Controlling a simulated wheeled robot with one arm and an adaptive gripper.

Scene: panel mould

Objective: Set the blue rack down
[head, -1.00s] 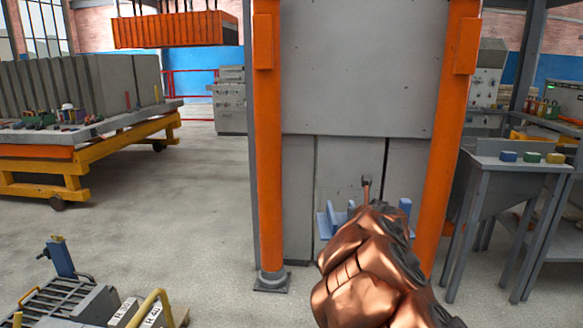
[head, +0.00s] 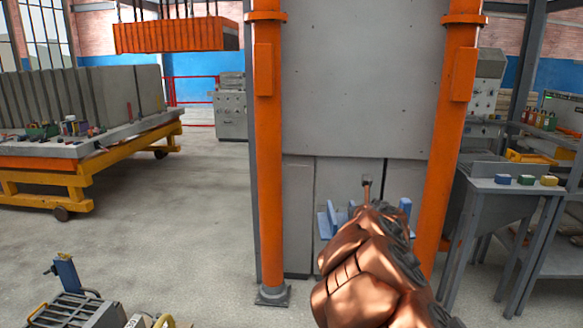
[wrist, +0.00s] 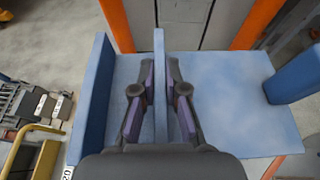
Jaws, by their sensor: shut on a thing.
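The blue rack (wrist: 235,100) fills much of the wrist view. It is a flat plate with an upright wall at its left, another at its right, and a thin divider in the middle. My gripper (wrist: 160,90) is shut on the divider, one finger on each side. In the head view the rack (head: 325,222) shows only in part. My copper-coloured arm hides most of it and the gripper there. The rack is held in front of the grey panel between two orange posts.
A grey panel (head: 355,80) stands between a left orange post (head: 268,160) and a right orange post (head: 452,140). A grey table (head: 512,172) with small coloured blocks is at right. A yellow cart (head: 90,175) is at left. Open floor (head: 190,215) lies between the cart and left post.

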